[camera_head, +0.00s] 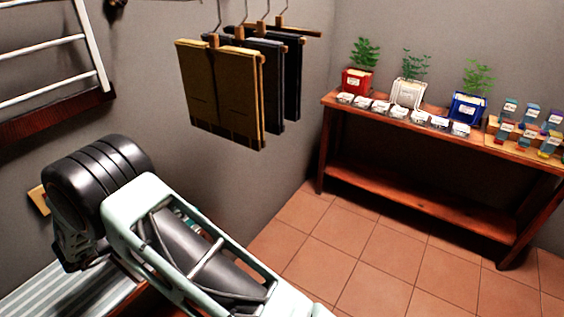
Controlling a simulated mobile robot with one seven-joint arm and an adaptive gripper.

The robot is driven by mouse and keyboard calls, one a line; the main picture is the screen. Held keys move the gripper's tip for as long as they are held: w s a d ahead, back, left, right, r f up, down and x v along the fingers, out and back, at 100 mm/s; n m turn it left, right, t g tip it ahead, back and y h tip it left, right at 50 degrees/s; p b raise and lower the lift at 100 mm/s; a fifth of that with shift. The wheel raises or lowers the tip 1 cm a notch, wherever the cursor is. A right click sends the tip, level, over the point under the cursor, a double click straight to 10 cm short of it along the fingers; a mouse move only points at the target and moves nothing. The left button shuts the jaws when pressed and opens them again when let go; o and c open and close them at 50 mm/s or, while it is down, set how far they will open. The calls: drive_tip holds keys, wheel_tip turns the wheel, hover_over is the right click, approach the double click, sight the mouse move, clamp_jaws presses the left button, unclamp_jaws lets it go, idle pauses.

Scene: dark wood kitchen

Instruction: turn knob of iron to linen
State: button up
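I cannot make out the iron or its knob in the head view. My arm covers the lower left, with a black rounded joint and a pale green link in front of the work surface. A striped grey and white surface (62,292) shows below my arm at the lower left corner. A small patch of teal and white shows behind my arm's link, too little to name. My gripper is not visible; the arm's end is hidden or outside the picture.
Folded trousers (222,92) hang on hooks at upper middle. A white-railed rack (50,65) is on the left wall. A wooden table (420,193) at right bears potted plants (408,92), small containers and bottles. The tiled floor (375,262) is clear.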

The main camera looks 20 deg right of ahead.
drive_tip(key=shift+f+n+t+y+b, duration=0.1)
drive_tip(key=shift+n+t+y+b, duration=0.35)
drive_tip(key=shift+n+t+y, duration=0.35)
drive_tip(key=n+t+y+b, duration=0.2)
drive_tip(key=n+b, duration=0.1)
drive_tip(key=b, duration=0.1)
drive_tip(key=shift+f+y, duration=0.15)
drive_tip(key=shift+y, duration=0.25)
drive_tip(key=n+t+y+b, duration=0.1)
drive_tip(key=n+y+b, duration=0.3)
drive_tip(key=b, duration=0.3)
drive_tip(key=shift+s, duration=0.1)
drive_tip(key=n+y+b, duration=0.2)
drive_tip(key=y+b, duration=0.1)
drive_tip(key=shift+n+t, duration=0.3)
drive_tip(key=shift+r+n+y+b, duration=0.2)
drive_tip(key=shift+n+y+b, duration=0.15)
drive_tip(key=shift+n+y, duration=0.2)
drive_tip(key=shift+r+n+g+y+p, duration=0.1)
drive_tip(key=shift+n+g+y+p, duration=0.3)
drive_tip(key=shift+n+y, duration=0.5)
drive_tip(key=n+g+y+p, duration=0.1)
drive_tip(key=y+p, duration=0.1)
drive_tip(key=p, duration=0.1)
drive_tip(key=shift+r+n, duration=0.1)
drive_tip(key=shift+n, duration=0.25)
